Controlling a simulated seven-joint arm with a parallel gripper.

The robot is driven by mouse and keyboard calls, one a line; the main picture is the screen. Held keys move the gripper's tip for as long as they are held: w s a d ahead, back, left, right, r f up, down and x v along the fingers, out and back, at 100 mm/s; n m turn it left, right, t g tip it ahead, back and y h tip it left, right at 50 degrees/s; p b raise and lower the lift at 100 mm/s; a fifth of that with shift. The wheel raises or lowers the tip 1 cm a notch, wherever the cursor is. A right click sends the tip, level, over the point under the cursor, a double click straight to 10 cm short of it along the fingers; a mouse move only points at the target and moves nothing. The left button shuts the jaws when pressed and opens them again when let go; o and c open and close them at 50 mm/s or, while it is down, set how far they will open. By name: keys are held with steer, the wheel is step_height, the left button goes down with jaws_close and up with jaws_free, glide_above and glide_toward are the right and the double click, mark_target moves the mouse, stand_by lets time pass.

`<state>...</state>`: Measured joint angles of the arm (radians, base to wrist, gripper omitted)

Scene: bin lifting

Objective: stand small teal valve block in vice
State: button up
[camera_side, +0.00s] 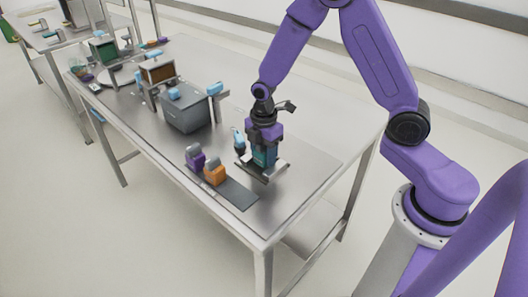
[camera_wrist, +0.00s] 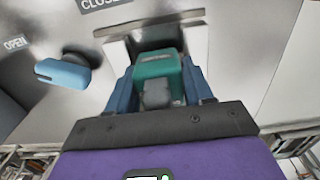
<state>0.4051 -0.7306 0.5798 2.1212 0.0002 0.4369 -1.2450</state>
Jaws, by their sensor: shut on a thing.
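The small teal valve block (camera_wrist: 158,66) is between my gripper's blue fingers in the wrist view, with a grey part on its near side. My gripper (camera_side: 264,152) points down over the vice (camera_side: 266,173) and is shut on the block. The teal block also shows between the fingers in the side view (camera_side: 263,158). In the wrist view, the pale vice jaws (camera_wrist: 117,52) stand either side of the block. I cannot tell whether its base touches the vice floor. The vice's light-blue lever (camera_wrist: 62,73) lies toward the OPEN label.
A dark mat (camera_side: 236,193) lies left of the vice, with a purple block (camera_side: 196,160) and an orange block (camera_side: 214,173) at its far end. A grey box (camera_side: 186,109) stands behind. The table to the right is clear.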

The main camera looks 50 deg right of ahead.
mark_target(265, 162)
steer(key=shift+s+f, duration=0.2)
steer(key=shift+f, duration=0.6)
steer(key=shift+s+f, duration=0.15)
steer(key=shift+f, duration=0.65)
stand_by(0.5)
steer(key=o, duration=1.6)
steer(key=shift+a, duration=0.1)
steer(key=shift+r, duration=0.35)
step_height(265, 162, up, 2)
steer(key=shift+w+r, duration=0.15)
steer(key=c, duration=0.5)
steer(key=o, duration=0.5)
steer(key=shift+r, duration=0.25)
steer(key=shift+c, duration=0.2)
steer(key=shift+o, duration=0.2)
steer(key=shift+w+r, duration=0.15)
steer(key=shift+r, duration=2.15)
